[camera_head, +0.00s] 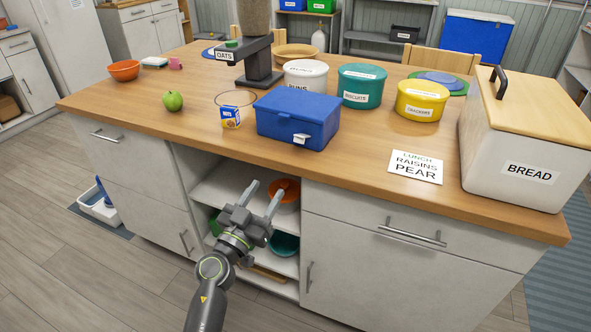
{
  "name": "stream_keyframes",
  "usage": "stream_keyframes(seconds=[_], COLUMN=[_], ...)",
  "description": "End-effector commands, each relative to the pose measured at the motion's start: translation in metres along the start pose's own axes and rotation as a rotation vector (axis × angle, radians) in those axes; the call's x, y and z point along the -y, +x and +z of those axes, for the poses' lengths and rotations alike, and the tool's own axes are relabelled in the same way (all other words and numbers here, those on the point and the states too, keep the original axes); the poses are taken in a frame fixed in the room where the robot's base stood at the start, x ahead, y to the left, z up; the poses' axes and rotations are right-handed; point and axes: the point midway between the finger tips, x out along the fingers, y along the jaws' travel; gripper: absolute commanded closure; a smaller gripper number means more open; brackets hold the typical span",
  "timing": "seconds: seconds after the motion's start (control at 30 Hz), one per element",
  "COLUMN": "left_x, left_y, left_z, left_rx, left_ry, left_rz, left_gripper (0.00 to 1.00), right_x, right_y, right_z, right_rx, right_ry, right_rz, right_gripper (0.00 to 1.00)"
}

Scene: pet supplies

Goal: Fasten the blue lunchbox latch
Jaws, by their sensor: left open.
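The blue lunchbox (289,122) stands on the wooden counter near its front edge, with its lid down. Its small white latch (301,139) is on the front face and sticks outward a little; I cannot tell whether it is engaged. My left gripper (262,196) is open and empty, in front of the cabinet's open shelves, below the counter top and apart from the lunchbox. My right gripper does not show.
A printed card (415,167) and the white bread bin (522,145) are to the right. Labelled tubs stand behind. The counter's front edge (350,183) lies between my gripper and the lunchbox.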

Motion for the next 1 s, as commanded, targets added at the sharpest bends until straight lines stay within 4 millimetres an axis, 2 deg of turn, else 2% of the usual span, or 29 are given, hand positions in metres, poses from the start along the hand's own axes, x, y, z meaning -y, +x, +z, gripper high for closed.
stream_keyframes(seconds=[0.03,0.2,0.33,0.53,0.67,1.0], left_x=[0.000,-0.001,-0.002,-0.002,-0.002,-0.002], left_y=[-0.007,-0.015,-0.019,-0.015,0.001,0.062], left_z=[0.017,0.023,0.024,0.020,0.017,0.011], left_rx=[-0.023,-0.082,-0.109,-0.122,-0.122,-0.121], left_ry=[0.001,0.001,0.002,0.002,0.001,0.002], left_rz=[0.000,0.002,0.002,0.003,0.004,0.004], left_gripper=[0.51,0.51,0.51,0.51,0.51,0.51], right_x=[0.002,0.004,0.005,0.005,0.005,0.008], right_y=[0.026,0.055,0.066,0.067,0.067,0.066], right_z=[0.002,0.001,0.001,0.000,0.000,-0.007], right_rx=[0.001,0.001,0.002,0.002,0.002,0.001], right_ry=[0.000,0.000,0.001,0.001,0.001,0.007], right_rz=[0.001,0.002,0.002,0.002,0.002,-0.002], right_gripper=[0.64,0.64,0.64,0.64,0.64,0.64])
